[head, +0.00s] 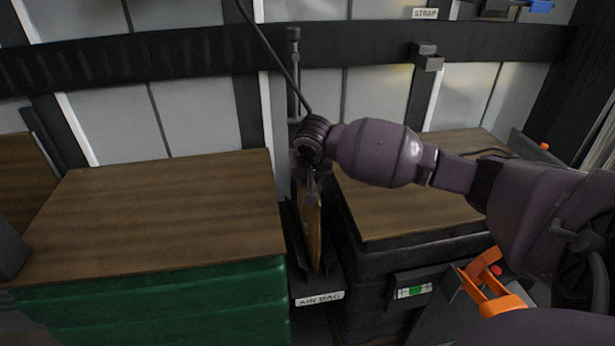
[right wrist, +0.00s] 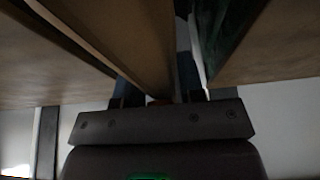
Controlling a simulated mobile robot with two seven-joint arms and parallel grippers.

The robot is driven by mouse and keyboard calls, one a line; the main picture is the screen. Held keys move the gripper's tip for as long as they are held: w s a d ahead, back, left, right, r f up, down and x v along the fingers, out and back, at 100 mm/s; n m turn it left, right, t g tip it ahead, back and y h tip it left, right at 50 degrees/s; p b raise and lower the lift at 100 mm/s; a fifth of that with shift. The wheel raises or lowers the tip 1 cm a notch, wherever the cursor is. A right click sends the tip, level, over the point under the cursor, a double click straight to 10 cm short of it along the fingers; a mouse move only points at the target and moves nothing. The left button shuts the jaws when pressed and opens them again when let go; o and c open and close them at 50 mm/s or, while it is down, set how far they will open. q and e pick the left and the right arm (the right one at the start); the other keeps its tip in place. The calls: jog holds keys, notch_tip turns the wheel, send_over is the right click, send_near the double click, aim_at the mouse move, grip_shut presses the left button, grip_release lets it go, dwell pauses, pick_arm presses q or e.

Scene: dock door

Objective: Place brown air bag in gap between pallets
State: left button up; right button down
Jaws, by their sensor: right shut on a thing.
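The brown air bag (head: 313,225) hangs upright and edge-on in the gap between the two loads. My right gripper (head: 312,180) is shut on its top edge, seen from above in the head view. In the right wrist view the fingers of my right gripper (right wrist: 160,98) reach toward the gap, and a brown panel that looks like the bag (right wrist: 135,40) runs out from them. The left pallet load (head: 160,205) has a brown top and green sides. The right pallet load (head: 400,200) has a brown top and dark sides. My left gripper is not in view.
A holder labelled AIR BAG (head: 320,299) is at the front of the gap. An orange handle (head: 487,287) and a green-marked box (head: 413,291) are at the lower right. A dark cable (head: 275,55) and a vertical post (head: 293,75) stand behind the gap.

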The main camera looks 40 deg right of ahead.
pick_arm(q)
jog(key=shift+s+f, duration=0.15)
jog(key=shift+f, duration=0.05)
pick_arm(e)
jog(key=shift+f, duration=0.25)
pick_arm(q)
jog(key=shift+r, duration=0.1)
pick_arm(e)
jog(key=shift+f, duration=0.25)
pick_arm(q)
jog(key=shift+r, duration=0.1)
pick_arm(e)
jog(key=c, duration=0.6)
grip_release()
jog(key=shift+c, duration=0.2)
jog(key=shift+f, duration=0.1)
jog(key=p+v, duration=0.1)
jog(key=v, duration=0.3)
jog(key=shift+w+p, duration=0.25)
jog(key=shift+p, duration=0.1)
jog(key=p+v, duration=0.2)
jog(key=v, duration=0.4)
jog(key=shift+d, duration=0.1)
jog(key=shift+s+r+p, duration=0.35)
jog(key=shift+r+p, duration=0.1)
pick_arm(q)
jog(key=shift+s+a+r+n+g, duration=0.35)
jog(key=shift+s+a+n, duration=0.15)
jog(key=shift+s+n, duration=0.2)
